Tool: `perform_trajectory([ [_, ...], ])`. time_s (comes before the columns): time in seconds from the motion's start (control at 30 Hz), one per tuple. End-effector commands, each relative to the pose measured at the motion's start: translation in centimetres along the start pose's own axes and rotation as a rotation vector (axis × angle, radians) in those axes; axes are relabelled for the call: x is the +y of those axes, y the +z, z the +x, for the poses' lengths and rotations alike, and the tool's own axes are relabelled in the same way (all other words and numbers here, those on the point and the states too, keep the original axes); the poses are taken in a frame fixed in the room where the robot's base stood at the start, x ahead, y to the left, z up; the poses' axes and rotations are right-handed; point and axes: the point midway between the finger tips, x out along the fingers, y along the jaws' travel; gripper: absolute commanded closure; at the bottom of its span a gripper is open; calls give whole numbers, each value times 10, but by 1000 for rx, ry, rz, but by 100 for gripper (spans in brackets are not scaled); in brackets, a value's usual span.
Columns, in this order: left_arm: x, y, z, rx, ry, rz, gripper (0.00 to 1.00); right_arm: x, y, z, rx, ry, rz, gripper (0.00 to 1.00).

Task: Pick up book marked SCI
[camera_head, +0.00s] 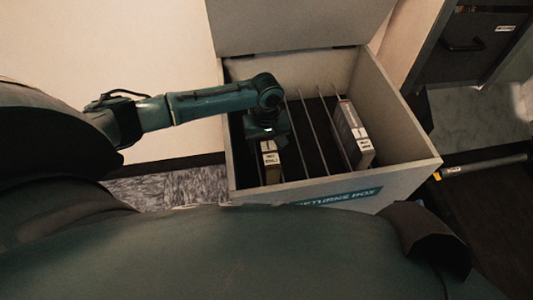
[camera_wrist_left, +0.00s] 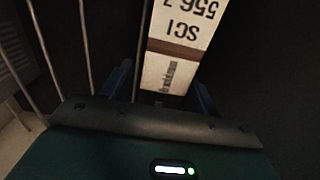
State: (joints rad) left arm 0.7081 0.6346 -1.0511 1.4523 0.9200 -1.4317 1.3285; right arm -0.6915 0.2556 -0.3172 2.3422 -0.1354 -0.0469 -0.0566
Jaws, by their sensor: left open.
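The book marked SCI (camera_wrist_left: 181,40) shows in the left wrist view, its spine label reading "SCI" upside down. In the head view a book with a white label (camera_head: 270,158) stands in the left part of the returns box (camera_head: 405,178), right under my left gripper (camera_head: 268,138); its label is too small to read there. In the left wrist view my left gripper (camera_wrist_left: 163,88) is open, with one finger on each side of the book's spine. I cannot tell whether the fingers touch it. My right gripper is not in view.
Thin upright dividers (camera_head: 307,125) split the box into slots. Another book (camera_head: 353,135) stands in a slot at the right. The box lid (camera_head: 290,22) is open at the back. A dark drawer cabinet (camera_head: 478,45) is at the upper right.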

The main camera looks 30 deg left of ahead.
Motion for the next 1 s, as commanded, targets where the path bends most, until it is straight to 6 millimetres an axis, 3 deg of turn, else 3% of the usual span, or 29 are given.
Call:
perform_trajectory([
  [0.3, 0, 0, 4, 0, 1, 1, 42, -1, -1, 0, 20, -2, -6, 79],
  [1.0, 0, 0, 4, 0, 0, 1, 99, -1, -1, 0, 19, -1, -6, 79],
])
